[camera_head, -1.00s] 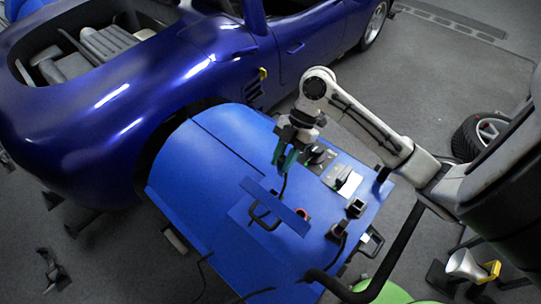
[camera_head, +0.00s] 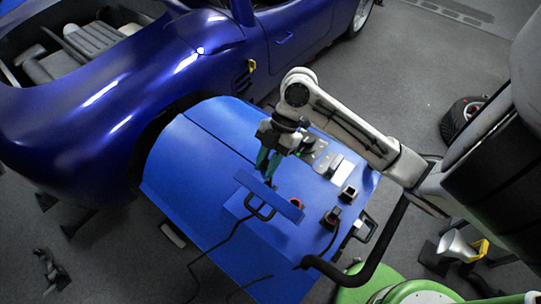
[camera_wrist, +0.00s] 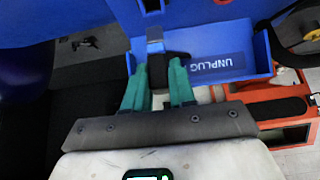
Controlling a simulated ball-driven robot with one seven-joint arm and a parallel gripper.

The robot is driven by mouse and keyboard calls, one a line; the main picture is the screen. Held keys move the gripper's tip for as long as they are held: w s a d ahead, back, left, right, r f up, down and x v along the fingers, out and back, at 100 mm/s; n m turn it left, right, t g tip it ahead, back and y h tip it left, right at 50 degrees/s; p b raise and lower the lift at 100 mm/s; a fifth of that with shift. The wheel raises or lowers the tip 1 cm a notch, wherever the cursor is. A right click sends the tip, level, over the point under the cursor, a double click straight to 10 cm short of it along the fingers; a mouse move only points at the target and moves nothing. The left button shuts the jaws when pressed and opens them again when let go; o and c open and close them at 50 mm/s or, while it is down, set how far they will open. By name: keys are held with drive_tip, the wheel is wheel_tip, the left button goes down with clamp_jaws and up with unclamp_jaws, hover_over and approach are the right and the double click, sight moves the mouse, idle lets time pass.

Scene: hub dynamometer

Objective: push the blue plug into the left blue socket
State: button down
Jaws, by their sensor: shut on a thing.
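In the head view the plug is hidden by the fingers or too small to tell. A blue block (camera_wrist: 150,5) with a pale and dark face lies ahead of the plug in the wrist view. I cannot tell whether it is the left socket, nor whether plug and block touch.
The wrist view shows a label reading UNPLUG (camera_wrist: 213,62). Black fittings (camera_head: 331,218) and a red ring (camera_head: 296,203) sit on the cart. A black cable (camera_head: 212,250) runs left. A blue car (camera_head: 110,90) stands behind.

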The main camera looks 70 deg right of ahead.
drive_tip(key=shift+f+b, duration=1.55)
drive_tip(key=shift+b, duration=0.05)
drive_tip(key=shift+f+b, duration=1.45)
drive_tip(key=shift+b, duration=0.2)
drive_tip(key=shift+f, duration=0.1)
